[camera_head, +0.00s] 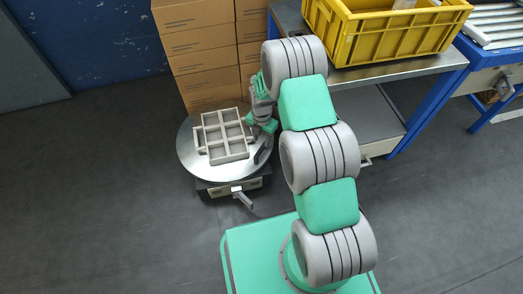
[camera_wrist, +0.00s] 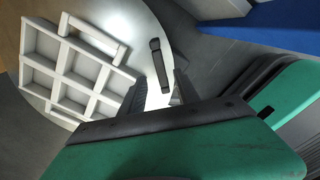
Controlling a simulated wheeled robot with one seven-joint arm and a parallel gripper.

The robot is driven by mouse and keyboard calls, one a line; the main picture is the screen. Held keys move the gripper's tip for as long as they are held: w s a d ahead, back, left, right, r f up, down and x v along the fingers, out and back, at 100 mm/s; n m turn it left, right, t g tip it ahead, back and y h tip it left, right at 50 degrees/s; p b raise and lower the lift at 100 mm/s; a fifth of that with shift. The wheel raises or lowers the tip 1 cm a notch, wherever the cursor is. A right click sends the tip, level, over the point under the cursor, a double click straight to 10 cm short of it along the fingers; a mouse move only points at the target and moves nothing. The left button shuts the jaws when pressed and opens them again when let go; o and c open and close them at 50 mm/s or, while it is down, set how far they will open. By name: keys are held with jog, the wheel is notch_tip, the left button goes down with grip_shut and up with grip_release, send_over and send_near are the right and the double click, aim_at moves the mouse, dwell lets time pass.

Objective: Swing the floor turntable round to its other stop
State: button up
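The floor turntable (camera_head: 187,152) is a round pale metal disc on a dark base, left of my arm in the head view. It also shows in the wrist view (camera_wrist: 130,22). A grey divided tray (camera_head: 226,138) lies on it, also in the wrist view (camera_wrist: 78,75). A dark upright-looking handle (camera_wrist: 160,66) stands near the disc's rim, just beyond my fingertips. My gripper (camera_wrist: 159,88) is open, with a bright gap between its fingers, and the handle lines up with that gap. I cannot tell whether the fingers touch it. My arm partly hides the disc's right side in the head view.
A small lever or pedal (camera_head: 243,197) sticks out at the front of the turntable base. Stacked cardboard boxes (camera_head: 200,60) stand behind. A metal-topped blue bench (camera_head: 390,70) with a yellow crate (camera_head: 395,38) stands to the right. The floor at left is clear.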

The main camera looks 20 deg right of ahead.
aim_at(262, 148)
notch_tip(262, 148, down, 5)
jog(key=shift+f+b, duration=0.1)
jog(key=shift+b, duration=0.65)
jog(key=shift+s, duration=0.1)
grip_shut()
dwell(0.8)
